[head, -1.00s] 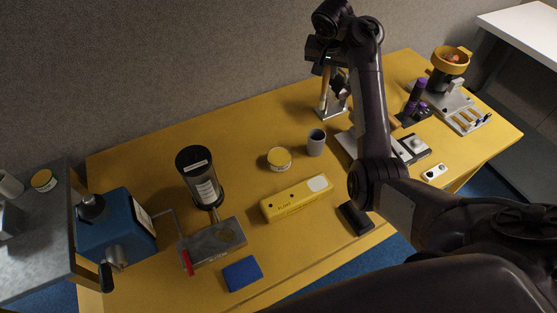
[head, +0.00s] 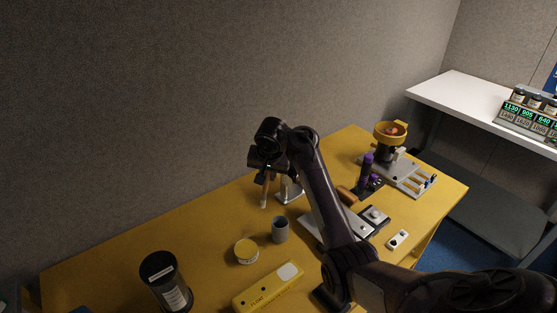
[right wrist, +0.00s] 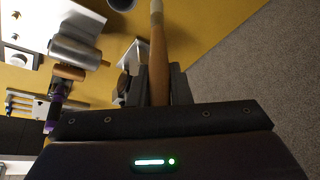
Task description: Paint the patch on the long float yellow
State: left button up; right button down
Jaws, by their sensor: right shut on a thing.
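The long yellow float (head: 262,294) lies on the table at the bottom of the head view, partly cut off. Its patch (head: 288,272) is a pale, whitish oval near the right end. My right gripper (head: 267,168) is shut on a wooden-handled brush (head: 264,192), which points down beside a small metal stand (head: 290,191). The handle (right wrist: 158,65) shows between the fingers in the right wrist view. A jar with a yellow top (head: 246,252) and a grey cup (head: 280,230) stand between brush and float. My left gripper is out of view.
A grinder-like device with a yellow bowl (head: 390,134), purple-topped items (head: 367,162) and a small white switch box (head: 398,239) are to the right. The table's back left is clear.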

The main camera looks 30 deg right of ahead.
pick_arm(q)
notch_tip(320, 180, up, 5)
jog(key=p, duration=0.4)
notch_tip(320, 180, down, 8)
jog(key=b, duration=0.8)
jog(key=shift+b, duration=0.4)
pick_arm(e)
jog(key=s+a+f+y, duration=0.1)
jog(key=a+f, duration=0.2)
jog(key=f, duration=0.3)
jog(key=s+a+f+t+y, duration=0.1)
jog(key=s+a+f, duration=0.1)
jog(key=f, duration=0.5)
jog(key=shift+s+a, duration=0.15)
jog(key=shift+a, duration=0.55)
jog(key=shift+r, duration=0.1)
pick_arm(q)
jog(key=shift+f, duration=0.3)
pick_arm(e)
jog(key=shift+f, duration=0.6)
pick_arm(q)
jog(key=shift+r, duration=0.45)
pick_arm(e)
jog(key=shift+s, duration=0.1)
pick_arm(q)
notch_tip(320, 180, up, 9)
jog(key=p, duration=0.9)
jog(key=shift+p, duration=0.35)
pick_arm(e)
notch_tip(320, 180, up, 7)
